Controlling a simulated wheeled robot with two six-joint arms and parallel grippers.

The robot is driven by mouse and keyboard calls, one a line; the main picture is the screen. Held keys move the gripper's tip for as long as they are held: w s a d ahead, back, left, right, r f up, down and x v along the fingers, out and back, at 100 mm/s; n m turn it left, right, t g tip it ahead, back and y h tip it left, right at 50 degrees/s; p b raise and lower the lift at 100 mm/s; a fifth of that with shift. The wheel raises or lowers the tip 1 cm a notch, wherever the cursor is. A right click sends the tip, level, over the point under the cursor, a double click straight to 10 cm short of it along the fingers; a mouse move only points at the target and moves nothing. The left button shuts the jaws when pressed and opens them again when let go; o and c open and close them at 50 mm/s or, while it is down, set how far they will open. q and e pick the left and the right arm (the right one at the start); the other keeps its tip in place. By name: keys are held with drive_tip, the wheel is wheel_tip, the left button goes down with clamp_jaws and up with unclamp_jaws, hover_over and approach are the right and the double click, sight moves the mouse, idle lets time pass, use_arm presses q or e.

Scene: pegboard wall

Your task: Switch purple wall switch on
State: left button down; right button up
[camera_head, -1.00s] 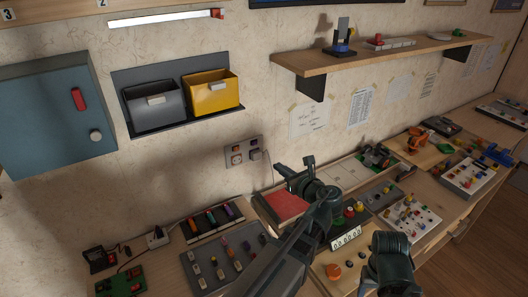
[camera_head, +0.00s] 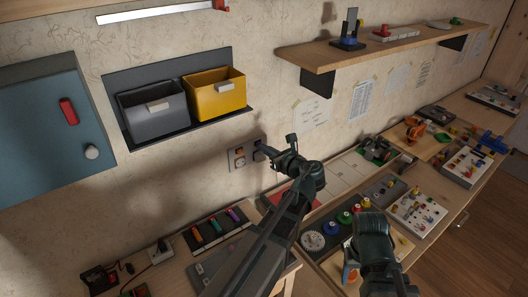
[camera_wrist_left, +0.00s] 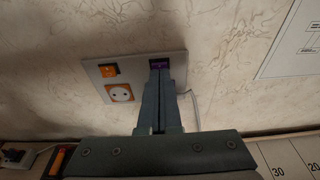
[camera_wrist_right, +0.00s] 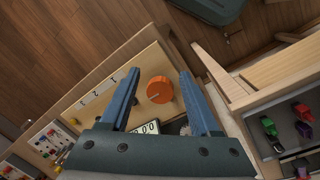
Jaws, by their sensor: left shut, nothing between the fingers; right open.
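The purple wall switch (camera_wrist_left: 159,63) is at the upper right of a grey wall plate (camera_wrist_left: 135,73) in the left wrist view. The plate also shows in the head view (camera_head: 240,156), where my arm partly hides it. My left gripper (camera_wrist_left: 160,72) is shut and empty, its fingertips right in front of the purple switch and covering its lower part. I cannot tell whether they touch it. My left gripper also shows in the head view (camera_head: 265,150). My right gripper (camera_wrist_right: 160,73) is open and empty above the workbench, with an orange knob (camera_wrist_right: 160,90) seen between its fingers.
On the same plate are an orange switch (camera_wrist_left: 108,70) and an orange socket (camera_wrist_left: 120,93). A plugged cable hangs beside the plate. A yellow bin (camera_head: 214,94) and a grey bin (camera_head: 153,110) hang above left. A wooden shelf (camera_head: 380,48) is above right. Boards crowd the bench below.

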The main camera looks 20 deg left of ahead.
use_arm(q)
drive_tip(key=shift+r, duration=0.1)
use_arm(e)
drive_tip(key=shift+r, duration=0.1)
use_arm(q)
drive_tip(key=p, duration=0.1)
drive_tip(key=r+h+p, duration=0.1)
drive_tip(key=p, duration=0.1)
drive_tip(key=shift+w+a+r+g, duration=0.25)
drive_tip(key=shift+a+g, duration=0.05)
drive_tip(key=shift+a, duration=0.05)
drive_tip(key=shift+f+b, duration=0.3)
drive_tip(key=shift+f, duration=0.2)
use_arm(e)
wheel_tip(320, 180, up, 2)
drive_tip(key=shift+r, duration=0.2)
use_arm(q)
drive_tip(key=shift+r, duration=0.1)
use_arm(e)
drive_tip(key=shift+r, duration=0.1)
use_arm(q)
drive_tip(key=shift+r+p, duration=0.75)
drive_tip(key=shift+p, duration=0.05)
use_arm(e)
drive_tip(key=shift+r, duration=0.65)
use_arm(q)
drive_tip(key=shift+s+d+f, duration=0.1)
